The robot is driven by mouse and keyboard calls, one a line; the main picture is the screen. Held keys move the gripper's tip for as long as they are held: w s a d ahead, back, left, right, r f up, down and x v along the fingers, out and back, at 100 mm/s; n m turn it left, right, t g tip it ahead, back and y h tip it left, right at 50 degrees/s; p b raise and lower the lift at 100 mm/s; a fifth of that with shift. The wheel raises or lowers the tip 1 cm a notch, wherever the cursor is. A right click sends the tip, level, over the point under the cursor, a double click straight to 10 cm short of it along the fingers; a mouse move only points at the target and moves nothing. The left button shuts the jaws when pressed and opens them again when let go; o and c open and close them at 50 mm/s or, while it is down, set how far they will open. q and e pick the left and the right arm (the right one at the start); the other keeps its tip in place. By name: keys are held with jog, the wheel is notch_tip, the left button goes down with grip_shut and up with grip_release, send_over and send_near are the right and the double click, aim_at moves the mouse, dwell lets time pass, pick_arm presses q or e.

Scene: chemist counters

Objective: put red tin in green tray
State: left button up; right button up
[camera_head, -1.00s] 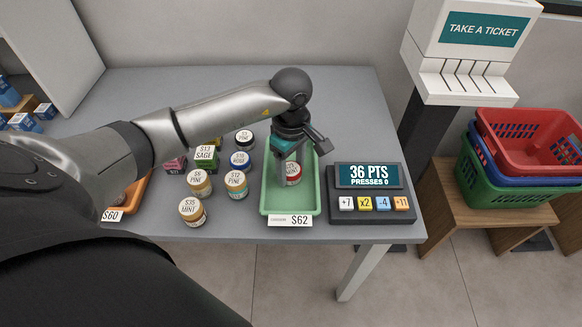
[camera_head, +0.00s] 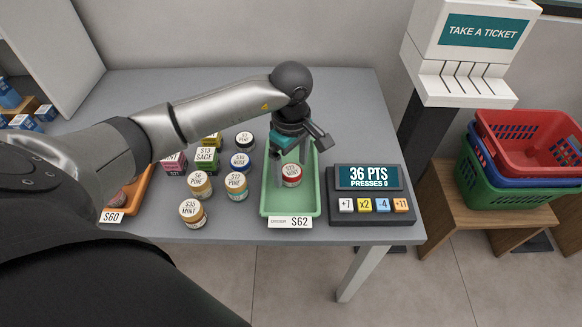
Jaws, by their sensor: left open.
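The red tin (camera_head: 291,176), with a pale lid, stands inside the green tray (camera_head: 293,208). The tray carries a $62 tag at its front edge. My left gripper (camera_head: 290,172) is open over the tray, its fingers apart around or just above the tin. I cannot tell how close the fingers are to it. My right gripper does not show.
Several labelled tins and boxes, such as a $35 mint tin (camera_head: 193,213), stand left of the tray. A points console (camera_head: 371,195) sits close on its right. An orange tray (camera_head: 136,190) is partly hidden by my arm. The back of the counter is clear.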

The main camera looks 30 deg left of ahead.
aim_at(291, 171)
pick_arm(q)
notch_tip(291, 171, up, 11)
jog(key=p, duration=0.1)
jog(key=shift+f, duration=0.2)
